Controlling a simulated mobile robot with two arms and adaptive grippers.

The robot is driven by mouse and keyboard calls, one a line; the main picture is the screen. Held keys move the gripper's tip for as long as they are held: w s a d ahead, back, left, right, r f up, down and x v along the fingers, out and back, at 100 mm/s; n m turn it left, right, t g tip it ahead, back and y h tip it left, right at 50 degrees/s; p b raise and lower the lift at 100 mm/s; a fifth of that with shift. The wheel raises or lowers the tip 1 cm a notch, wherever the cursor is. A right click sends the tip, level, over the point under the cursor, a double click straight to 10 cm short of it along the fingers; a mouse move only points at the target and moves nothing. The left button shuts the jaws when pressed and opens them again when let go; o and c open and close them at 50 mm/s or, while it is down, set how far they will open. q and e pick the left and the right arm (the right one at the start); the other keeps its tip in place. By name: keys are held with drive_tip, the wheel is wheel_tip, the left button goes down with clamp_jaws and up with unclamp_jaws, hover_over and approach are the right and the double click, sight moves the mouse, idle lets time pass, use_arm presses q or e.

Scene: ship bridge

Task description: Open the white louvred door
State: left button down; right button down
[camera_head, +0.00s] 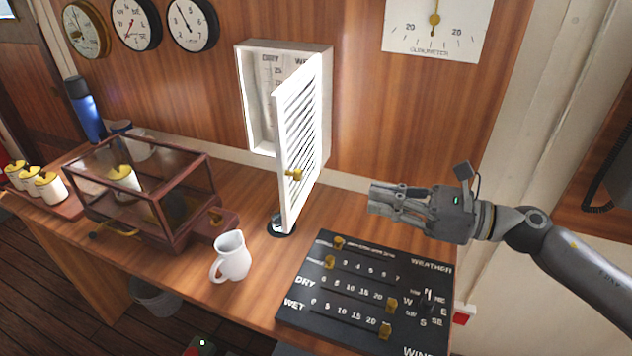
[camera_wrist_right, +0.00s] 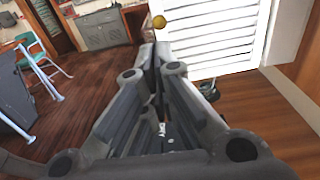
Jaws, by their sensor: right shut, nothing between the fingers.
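The white louvred door (camera_head: 301,140) stands swung open from a white wall box (camera_head: 252,100), showing a panel marked DRY and WET inside. A brass knob (camera_head: 294,174) sits on the door's near edge. My right gripper (camera_head: 374,199) is shut and empty, to the right of the door and apart from it, above the counter. In the right wrist view, the louvred door (camera_wrist_right: 215,32) fills the upper right and the brass knob (camera_wrist_right: 159,21) shows just beyond the closed fingertips (camera_wrist_right: 154,52). My left gripper is not in view.
A black slider board (camera_head: 350,318) lies on the counter below my right gripper. A white jug (camera_head: 231,257) and a wood-framed glass case (camera_head: 150,185) stand to the left. Round gauges (camera_head: 137,22) hang on the wall. Some bare counter (camera_head: 262,210) lies around the jug.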

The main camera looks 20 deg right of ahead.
drive_tip(key=x, duration=0.3)
drive_tip(key=p, duration=0.6)
approach(286, 179)
drive_tip(key=x, duration=0.3)
drive_tip(key=shift+w+a+f, duration=0.15)
drive_tip(key=shift+w+a, duration=0.25)
drive_tip(key=shift+a, duration=0.1)
drive_tip(key=shift+p, duration=0.35)
